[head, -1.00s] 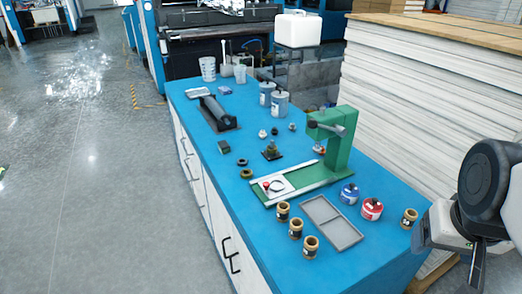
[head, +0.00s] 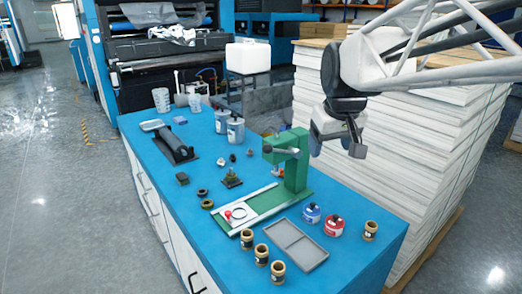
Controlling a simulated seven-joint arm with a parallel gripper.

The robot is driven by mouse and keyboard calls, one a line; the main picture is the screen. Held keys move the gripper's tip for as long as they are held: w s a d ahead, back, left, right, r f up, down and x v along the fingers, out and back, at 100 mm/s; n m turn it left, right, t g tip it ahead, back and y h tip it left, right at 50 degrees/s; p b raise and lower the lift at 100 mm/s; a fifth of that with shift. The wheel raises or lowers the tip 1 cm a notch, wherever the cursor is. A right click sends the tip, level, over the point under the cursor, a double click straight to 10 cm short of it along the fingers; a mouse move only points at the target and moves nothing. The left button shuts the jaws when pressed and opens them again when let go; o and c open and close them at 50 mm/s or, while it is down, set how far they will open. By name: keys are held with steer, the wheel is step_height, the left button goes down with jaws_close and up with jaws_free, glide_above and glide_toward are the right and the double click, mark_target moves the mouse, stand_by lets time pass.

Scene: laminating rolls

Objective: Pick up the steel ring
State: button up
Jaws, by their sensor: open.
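A thin ring (head: 239,213), which looks like the steel ring, lies flat on the pale plate (head: 250,210) of a green press (head: 291,170) on the blue table. A small red knob (head: 228,214) is just to its left. The ring is small in view, so its finish is hard to tell. My gripper (head: 336,147) is open and empty. It hangs in the air to the right of the press head, well above the table and apart from the ring.
The green press column stands between my gripper and the ring in the picture. Several brass cups (head: 261,254), a grey tray (head: 285,243), and blue (head: 312,213) and red (head: 333,226) tins stand near the front. A tall sheet stack (head: 415,150) is at right.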

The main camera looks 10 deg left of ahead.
steer(key=w+a+f+n+g, duration=0.1)
steer(key=w+a+f+n, duration=0.15)
steer(key=w+a, duration=0.7)
steer(key=n+g, duration=0.3)
steer(key=n, duration=0.3)
glide_above(202, 193)
steer(key=shift+h, duration=0.4)
steer(key=f, duration=2.7)
steer(key=shift+w+d+f, duration=0.2)
steer(key=shift+w+d, duration=0.2)
steer(key=shift+a+f, duration=0.35)
steer(key=shift+a, duration=0.05)
steer(key=shift+f, duration=1.3)
